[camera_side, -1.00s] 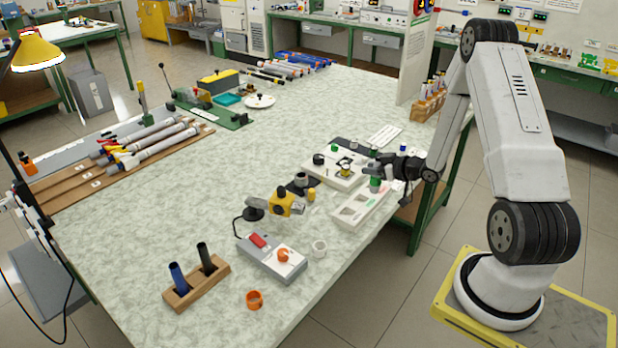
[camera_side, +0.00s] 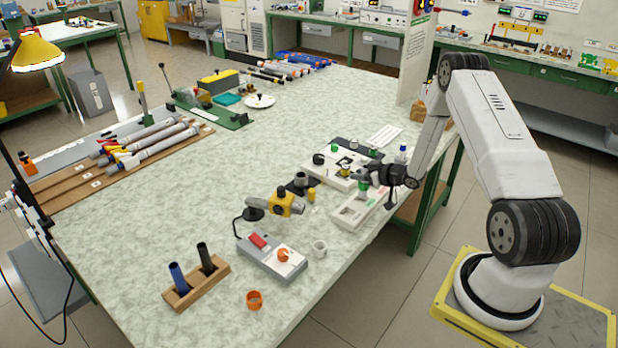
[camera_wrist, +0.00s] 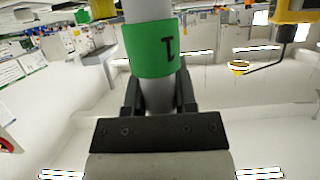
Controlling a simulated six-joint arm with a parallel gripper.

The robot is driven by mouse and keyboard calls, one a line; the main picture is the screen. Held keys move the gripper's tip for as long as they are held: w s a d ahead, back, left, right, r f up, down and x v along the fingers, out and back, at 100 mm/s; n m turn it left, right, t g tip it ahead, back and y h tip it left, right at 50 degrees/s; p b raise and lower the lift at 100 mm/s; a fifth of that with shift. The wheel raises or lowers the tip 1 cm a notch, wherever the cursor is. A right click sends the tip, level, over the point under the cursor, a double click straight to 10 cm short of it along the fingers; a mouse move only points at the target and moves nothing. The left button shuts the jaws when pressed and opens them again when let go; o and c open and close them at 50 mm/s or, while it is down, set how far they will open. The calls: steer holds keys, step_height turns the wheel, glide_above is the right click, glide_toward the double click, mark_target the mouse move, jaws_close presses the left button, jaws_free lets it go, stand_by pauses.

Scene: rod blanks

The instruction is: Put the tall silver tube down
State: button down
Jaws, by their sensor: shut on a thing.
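A white fixture with knobs (camera_side: 322,174) stands beside the tray. The middle of the bench (camera_side: 190,200) is clear.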

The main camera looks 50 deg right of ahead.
steer(key=shift+w+d+f, duration=0.1)
steer(key=shift+w+f, duration=0.1)
steer(key=shift+f, duration=1.5)
steer(key=shift+f, duration=0.15)
steer(key=shift+c, duration=2)
jaws_free()
steer(key=v, duration=1.2)
steer(key=shift+r, duration=0.2)
